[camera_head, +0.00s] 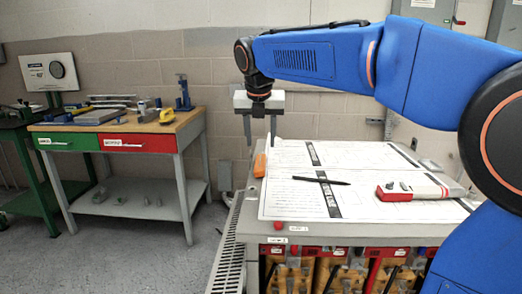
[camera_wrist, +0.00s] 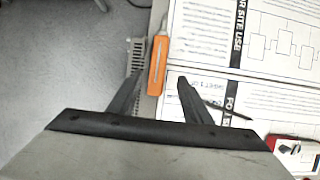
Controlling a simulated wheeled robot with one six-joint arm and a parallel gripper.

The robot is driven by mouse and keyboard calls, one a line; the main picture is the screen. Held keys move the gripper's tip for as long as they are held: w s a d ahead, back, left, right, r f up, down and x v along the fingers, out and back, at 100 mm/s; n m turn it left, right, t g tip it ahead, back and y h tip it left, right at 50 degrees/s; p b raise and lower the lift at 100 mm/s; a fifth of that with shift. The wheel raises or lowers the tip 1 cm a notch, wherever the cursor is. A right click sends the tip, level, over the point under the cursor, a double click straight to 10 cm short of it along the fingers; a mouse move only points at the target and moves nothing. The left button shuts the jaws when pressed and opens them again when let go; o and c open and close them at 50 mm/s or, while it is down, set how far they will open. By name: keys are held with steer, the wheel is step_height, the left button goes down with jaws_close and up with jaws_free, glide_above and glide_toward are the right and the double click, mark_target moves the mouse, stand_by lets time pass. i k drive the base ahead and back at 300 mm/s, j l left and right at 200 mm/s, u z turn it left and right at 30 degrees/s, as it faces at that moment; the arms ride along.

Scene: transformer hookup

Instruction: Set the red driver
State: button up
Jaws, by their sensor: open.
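My gripper (camera_head: 260,142) is open and points down above the left edge of the bench, with nothing held. An orange, elongated object (camera_head: 260,164) stands or lies just below the fingertips. In the wrist view this orange object (camera_wrist: 157,65) shows between and ahead of the two fingers (camera_wrist: 162,80), seemingly at the bench's edge beside the papers. I cannot tell if it is the red driver. A red and light-grey device (camera_head: 420,188) lies on the papers to the right; part of it also shows in the wrist view (camera_wrist: 288,148).
Printed sheets (camera_head: 295,200) cover the bench top, with a black pen (camera_head: 320,180) across them. A small red knob (camera_head: 279,224) sits at the front left edge. A wooden workbench (camera_head: 180,122) with tools stands at the back left, with open floor before it.

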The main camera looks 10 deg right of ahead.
mark_target(403, 185)
steer(key=k, duration=1)
